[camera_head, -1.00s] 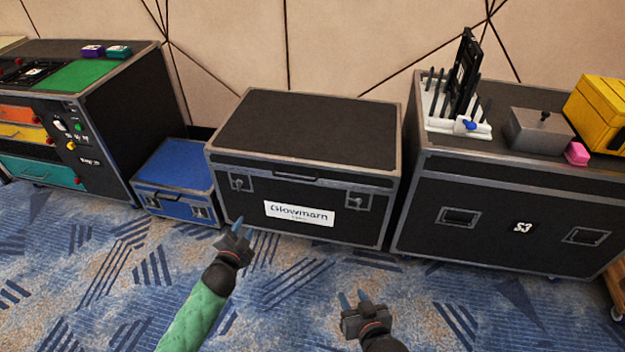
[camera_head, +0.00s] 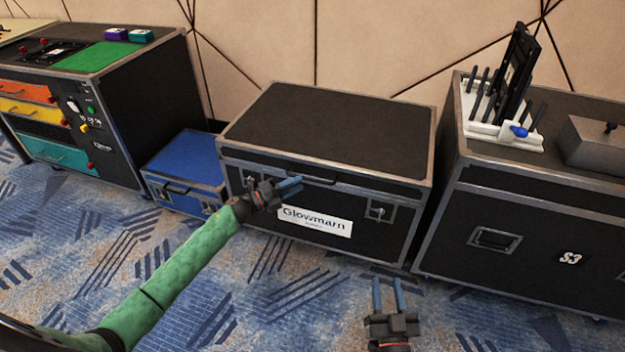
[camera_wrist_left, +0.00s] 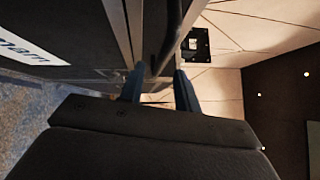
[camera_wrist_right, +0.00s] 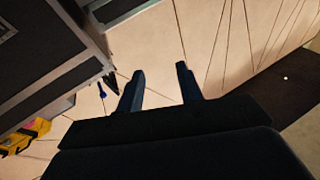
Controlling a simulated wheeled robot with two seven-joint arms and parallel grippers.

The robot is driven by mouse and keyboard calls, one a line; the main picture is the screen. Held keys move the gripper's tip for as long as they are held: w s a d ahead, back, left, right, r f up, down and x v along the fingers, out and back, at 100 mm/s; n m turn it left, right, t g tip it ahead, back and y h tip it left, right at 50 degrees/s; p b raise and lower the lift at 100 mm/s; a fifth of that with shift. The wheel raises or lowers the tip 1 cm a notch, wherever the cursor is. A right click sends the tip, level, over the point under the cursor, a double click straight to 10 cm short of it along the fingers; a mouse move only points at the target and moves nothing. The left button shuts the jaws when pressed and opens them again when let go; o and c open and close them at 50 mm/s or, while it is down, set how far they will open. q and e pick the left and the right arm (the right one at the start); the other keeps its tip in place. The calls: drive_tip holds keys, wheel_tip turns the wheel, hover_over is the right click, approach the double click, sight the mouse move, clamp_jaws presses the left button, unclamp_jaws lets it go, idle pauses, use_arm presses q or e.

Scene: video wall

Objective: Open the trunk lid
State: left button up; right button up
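The trunk is black with grey metal edges, a white "Glowmarn" label and a dark lid (camera_head: 330,130), which is shut. A dark handle (camera_head: 318,181) is on the front edge of the lid; its left part is close to my left gripper. My left gripper (camera_head: 293,184) is in front of the trunk, level with the handle. In the left wrist view its fingers (camera_wrist_left: 158,88) are apart, with a dark bar, seemingly the handle, between or just beyond their tips; contact cannot be told. My right gripper (camera_head: 388,283) is open and empty, in front of the trunk's lower right.
A blue case (camera_head: 188,160) stands close at the trunk's left, beside a black drawer case (camera_head: 135,110). A taller black case (camera_head: 520,225) marked S3 stands close at its right, carrying a white tool rack (camera_head: 500,137). The carpet in front is clear.

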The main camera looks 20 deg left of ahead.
sight(309, 179)
use_arm(q)
drive_tip(key=shift+x, duration=2.8)
clamp_jaws()
